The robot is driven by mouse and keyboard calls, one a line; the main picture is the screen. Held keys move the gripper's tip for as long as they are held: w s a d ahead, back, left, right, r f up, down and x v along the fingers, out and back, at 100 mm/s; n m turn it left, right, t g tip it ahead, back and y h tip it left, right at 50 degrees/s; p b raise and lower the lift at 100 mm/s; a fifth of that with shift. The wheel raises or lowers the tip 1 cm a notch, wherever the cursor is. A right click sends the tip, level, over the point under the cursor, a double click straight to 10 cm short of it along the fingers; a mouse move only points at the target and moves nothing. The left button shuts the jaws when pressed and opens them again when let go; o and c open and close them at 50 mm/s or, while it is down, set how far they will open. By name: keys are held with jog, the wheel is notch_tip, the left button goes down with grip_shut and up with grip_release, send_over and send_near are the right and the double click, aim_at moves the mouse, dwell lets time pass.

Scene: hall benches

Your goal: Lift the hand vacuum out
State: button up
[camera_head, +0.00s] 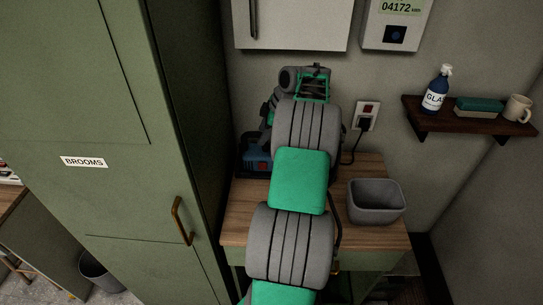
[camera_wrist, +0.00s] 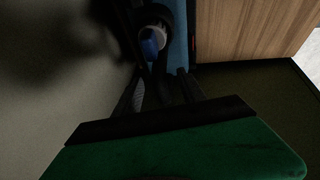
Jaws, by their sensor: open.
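A blue and dark object (camera_head: 257,158), which looks like the hand vacuum in a dark holder, sits at the back left of the wooden counter (camera_head: 238,212). My arm hides its right side. In the wrist view a blue and pale part (camera_wrist: 151,43) with a dark round body shows beyond my fingers, beside a blue strip (camera_wrist: 178,45). My gripper (camera_wrist: 164,82) is open, with its dark fingers pointing toward the blue part. I see no contact; the view is dark. In the head view my fingers are mostly hidden by my arm.
A grey bin (camera_head: 377,203) stands on the counter's right. A tall green cabinet (camera_head: 100,190) marked BROOMS closes off the left. A wall socket (camera_head: 367,116) with a plugged cable is behind. A shelf (camera_head: 470,116) holds a spray bottle (camera_head: 437,90), a teal-topped block and a mug.

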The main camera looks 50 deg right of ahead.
jog(key=shift+x, duration=0.9)
jog(key=shift+d, duration=0.1)
grip_shut()
